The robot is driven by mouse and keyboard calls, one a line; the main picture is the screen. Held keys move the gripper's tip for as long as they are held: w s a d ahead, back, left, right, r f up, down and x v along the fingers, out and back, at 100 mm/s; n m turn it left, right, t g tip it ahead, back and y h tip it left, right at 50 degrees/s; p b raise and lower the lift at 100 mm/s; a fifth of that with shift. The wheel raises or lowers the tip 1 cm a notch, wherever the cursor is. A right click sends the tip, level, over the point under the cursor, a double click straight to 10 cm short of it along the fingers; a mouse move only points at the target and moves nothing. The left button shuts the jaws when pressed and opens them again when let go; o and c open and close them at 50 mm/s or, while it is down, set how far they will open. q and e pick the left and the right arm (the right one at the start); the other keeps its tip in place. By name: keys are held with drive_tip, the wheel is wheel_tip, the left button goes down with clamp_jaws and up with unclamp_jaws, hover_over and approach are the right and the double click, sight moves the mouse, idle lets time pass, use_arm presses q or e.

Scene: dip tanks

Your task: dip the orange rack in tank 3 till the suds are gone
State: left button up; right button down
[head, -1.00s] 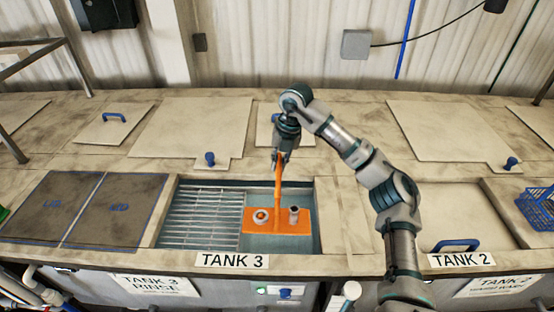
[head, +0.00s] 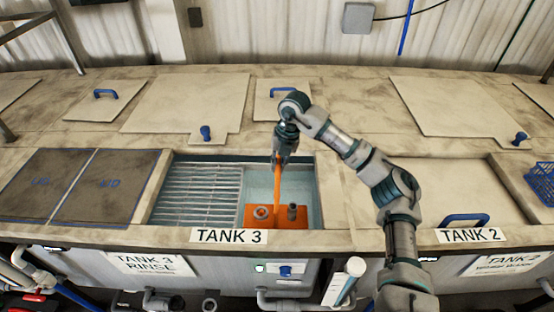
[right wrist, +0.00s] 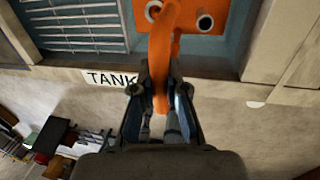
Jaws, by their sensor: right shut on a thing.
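The orange rack (head: 262,221) is inside the open right part of tank 3 (head: 312,200), its tall handle upright. It carries two small parts, a pale ring-like one and a darker tube-like one. The tank's front rim hides its lower edge in the head view. My right gripper (head: 281,160) is shut on the top of the handle, above the tank. The right wrist view shows the handle between the fingers and the rack plate (right wrist: 190,22) beyond. I cannot make out suds, or how deep the rack sits. My left gripper is not in view.
A metal grate (head: 198,192) fills the left part of tank 3. Dark lids (head: 75,186) lie left of it. Tank 2's lid with a blue handle (head: 465,219) is to the right, near a blue basket (head: 541,182). Pale covers lie behind.

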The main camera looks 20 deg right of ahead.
wheel_tip(320, 180, down, 9)
drive_tip(key=b, duration=0.4)
drive_tip(key=shift+r, duration=0.2)
drive_tip(key=shift+d, duration=0.1)
drive_tip(key=shift+p, duration=0.45)
idle(1.4)
